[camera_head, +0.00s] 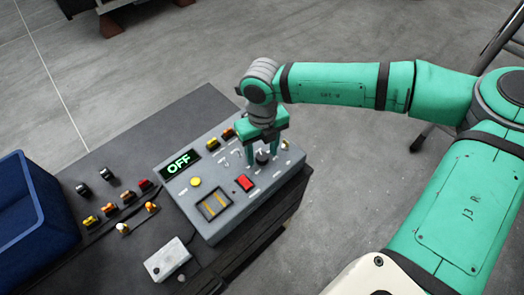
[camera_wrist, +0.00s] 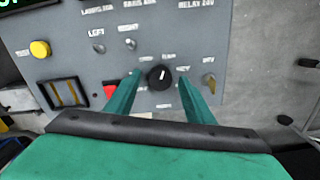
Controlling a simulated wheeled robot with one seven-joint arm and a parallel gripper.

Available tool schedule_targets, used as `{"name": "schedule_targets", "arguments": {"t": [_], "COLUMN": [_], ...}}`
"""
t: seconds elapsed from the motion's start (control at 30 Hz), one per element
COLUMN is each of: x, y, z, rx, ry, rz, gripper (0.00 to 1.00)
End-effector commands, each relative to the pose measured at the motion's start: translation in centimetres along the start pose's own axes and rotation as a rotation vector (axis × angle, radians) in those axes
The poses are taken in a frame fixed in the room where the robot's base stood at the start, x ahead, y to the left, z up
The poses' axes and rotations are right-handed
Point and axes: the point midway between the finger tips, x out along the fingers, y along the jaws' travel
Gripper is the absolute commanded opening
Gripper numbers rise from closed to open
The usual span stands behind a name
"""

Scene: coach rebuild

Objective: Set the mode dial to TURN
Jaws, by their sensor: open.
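The mode dial (camera_wrist: 160,77) is a round black knob with a white pointer line on the grey control panel (camera_head: 212,228). In the wrist view the line points up and slightly right. Labels ring the dial, but they are too blurred to read surely. In the head view the dial (camera_head: 262,157) shows just below my gripper (camera_head: 265,150). My gripper is open, its two green fingers on either side of the dial; in the wrist view the fingers (camera_wrist: 160,90) appear apart from the knob. The panel's display (camera_head: 180,162) reads OFF in green.
The panel also bears a yellow button (camera_head: 196,182), a red rocker (camera_head: 245,183), a black framed window (camera_head: 214,204) and small toggles. The panel stands on a dark bench (camera_head: 120,150). A blue bin (camera_head: 30,210), loose switches (camera_head: 110,209) and a pale box (camera_head: 168,259) lie left.

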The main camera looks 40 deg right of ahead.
Motion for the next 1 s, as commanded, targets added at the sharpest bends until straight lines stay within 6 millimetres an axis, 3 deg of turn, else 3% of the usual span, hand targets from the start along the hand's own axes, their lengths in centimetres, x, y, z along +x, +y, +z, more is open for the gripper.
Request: {"name": "schedule_targets", "arguments": {"t": [0.6, 1.0], "x": [-9.5, -10.6], "y": [-0.1, 0.0], "z": [0.1, 0.0], "rx": [0.001, 0.000], "ry": [-0.002, -0.002], "rz": [-0.002, -0.001], "gripper": [0.49, 0.49]}}
